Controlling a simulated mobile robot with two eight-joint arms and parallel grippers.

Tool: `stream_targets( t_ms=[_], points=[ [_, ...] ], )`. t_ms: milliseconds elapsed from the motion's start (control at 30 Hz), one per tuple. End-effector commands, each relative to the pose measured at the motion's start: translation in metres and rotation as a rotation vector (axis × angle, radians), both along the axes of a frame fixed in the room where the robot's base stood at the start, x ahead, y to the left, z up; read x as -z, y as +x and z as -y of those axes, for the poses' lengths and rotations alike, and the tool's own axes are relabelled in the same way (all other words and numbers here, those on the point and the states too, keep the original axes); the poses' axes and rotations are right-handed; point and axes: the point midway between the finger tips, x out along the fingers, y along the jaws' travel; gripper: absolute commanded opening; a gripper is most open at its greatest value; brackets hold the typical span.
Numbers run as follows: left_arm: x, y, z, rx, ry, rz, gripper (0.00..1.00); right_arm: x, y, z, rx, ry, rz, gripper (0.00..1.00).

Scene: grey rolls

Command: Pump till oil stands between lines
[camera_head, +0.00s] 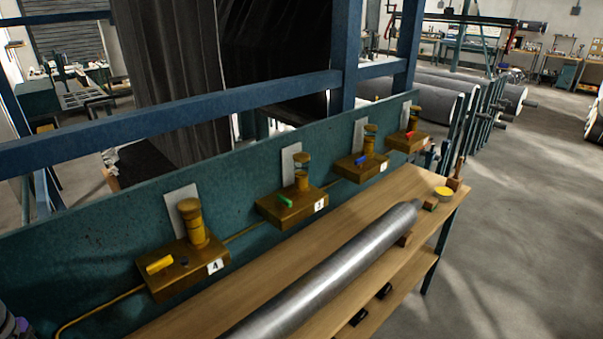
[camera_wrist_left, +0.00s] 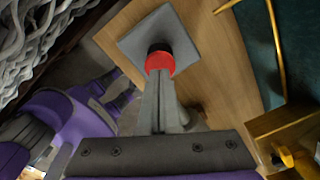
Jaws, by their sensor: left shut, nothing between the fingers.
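Several brass oiler units stand in a row along the teal panel, each with an upright cylinder and a coloured lever. Nearest is unit 4 (camera_head: 185,272) with a yellow lever (camera_head: 160,264); then unit 3 (camera_head: 290,208) with a green lever (camera_head: 285,201), one with a blue lever (camera_head: 362,160), and the farthest with a red lever (camera_head: 411,134). The oil levels and lines are too small to read. My left gripper (camera_wrist_left: 159,78) is shut and empty, its tips near a red knob (camera_wrist_left: 160,62) by a grey square plate (camera_wrist_left: 135,45); contact is unclear. My right gripper is not in view.
A long grey metal roll (camera_head: 320,275) lies along the wooden bench (camera_head: 405,190). A blue frame beam (camera_head: 200,110) crosses above the teal panel (camera_head: 90,245). Floor at right is open.

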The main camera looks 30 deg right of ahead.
Motion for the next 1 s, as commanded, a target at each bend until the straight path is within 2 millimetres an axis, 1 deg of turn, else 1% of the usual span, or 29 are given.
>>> stream_targets(
  t_ms=[367,1000],
  points=[
    [0.001,0.000,0.000,0.000,0.000,0.000,0.00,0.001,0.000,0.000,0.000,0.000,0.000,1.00],
    [0.026,0.000,0.000,0.000,0.000,0.000,0.00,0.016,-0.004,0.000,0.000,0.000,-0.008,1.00]
  ],
)
